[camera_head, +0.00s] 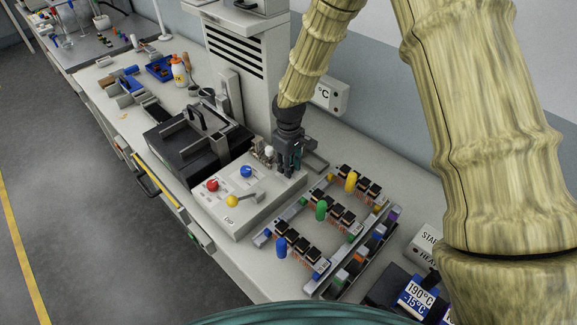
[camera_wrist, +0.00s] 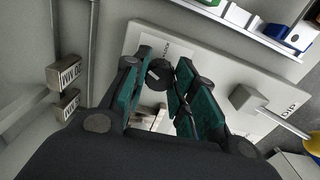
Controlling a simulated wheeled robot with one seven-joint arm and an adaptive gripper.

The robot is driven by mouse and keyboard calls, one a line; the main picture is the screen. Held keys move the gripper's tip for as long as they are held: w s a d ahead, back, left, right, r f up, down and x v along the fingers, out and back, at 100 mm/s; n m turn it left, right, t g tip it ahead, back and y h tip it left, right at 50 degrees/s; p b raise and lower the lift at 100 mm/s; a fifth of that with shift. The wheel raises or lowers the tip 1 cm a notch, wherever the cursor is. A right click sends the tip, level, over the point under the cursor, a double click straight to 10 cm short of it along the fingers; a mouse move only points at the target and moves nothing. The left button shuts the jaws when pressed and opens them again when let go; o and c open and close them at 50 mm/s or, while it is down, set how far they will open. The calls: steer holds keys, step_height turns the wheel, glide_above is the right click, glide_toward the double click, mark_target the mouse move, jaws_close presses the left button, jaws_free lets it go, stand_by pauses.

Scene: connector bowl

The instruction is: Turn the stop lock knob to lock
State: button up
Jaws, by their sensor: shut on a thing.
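The stop lock knob (camera_wrist: 158,75) is a dark round knob with a pale mark on its face. In the head view my gripper (camera_head: 289,165) points down at the back right of the DIP box (camera_head: 238,222) and hides the knob. I cannot tell which setting the knob's mark points to.
The box also carries a red button (camera_head: 212,185), a blue button (camera_head: 246,171) and a yellow-tipped lever (camera_head: 232,201). A black machine (camera_head: 190,140) stands to the left. Racks of connectors with coloured pegs (camera_head: 321,210) stand close on the right.

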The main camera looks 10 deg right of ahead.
steer(key=m+b, duration=0.1)
steer(key=m, duration=0.5)
steer(key=shift+m, duration=0.3)
steer(key=m, duration=0.6)
steer(key=shift+m, duration=0.3)
steer(key=o, duration=1.1)
steer(key=shift+c, duration=0.2)
steer(key=shift+r, duration=0.1)
step_height(320, 180, up, 12)
